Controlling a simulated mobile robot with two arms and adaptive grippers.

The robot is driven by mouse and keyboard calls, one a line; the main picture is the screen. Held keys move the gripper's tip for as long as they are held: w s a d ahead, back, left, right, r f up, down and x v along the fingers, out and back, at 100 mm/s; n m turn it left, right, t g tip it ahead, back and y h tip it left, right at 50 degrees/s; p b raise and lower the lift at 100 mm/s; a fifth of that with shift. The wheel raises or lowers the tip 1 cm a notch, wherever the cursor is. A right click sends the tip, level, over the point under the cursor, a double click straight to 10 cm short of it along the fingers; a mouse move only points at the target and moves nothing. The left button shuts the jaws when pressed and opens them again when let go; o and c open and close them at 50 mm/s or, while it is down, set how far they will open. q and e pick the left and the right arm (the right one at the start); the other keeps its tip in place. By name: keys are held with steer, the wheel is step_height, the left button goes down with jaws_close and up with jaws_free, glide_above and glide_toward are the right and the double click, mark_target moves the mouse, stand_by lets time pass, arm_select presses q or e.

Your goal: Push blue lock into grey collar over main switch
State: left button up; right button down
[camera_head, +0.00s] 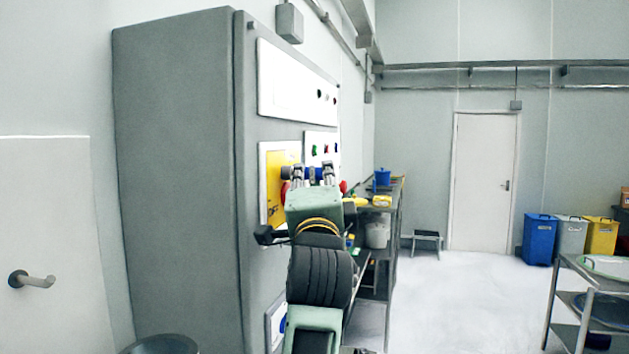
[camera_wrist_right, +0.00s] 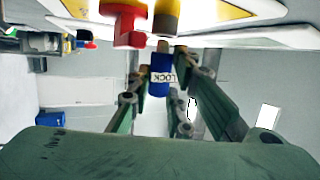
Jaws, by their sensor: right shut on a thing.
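My right gripper (camera_head: 308,173) is shut on the blue lock (camera_wrist_right: 161,80), which carries the word LOCK. The lock sits between the fingertips in the right wrist view, and its blue side shows at the fingertips in the head view. A short grey pin (camera_wrist_right: 163,46) runs from the lock towards a brownish cylinder on the panel, perhaps the collar (camera_wrist_right: 166,18); I cannot tell if they touch. A red part, apparently the main switch (camera_wrist_right: 130,25), stands beside it. In the head view red (camera_head: 284,191) shows partly behind my gripper. My left gripper is not in view.
The yellow plate (camera_head: 272,200) is on the front of a tall grey cabinet (camera_head: 175,150). White panels with buttons (camera_head: 322,148) are above. A bench (camera_head: 392,215) with a blue container (camera_head: 382,177) stands beyond my gripper.

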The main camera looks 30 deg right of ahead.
steer(key=shift+w+a, duration=0.4)
steer(key=shift+w, duration=0.1)
stand_by(0.5)
steer(key=shift+w+a, duration=0.2)
steer(key=shift+w, duration=0.05)
steer(key=c, duration=1.5)
jaws_free()
steer(key=shift+w+a, duration=0.1)
steer(key=shift+c, duration=0.2)
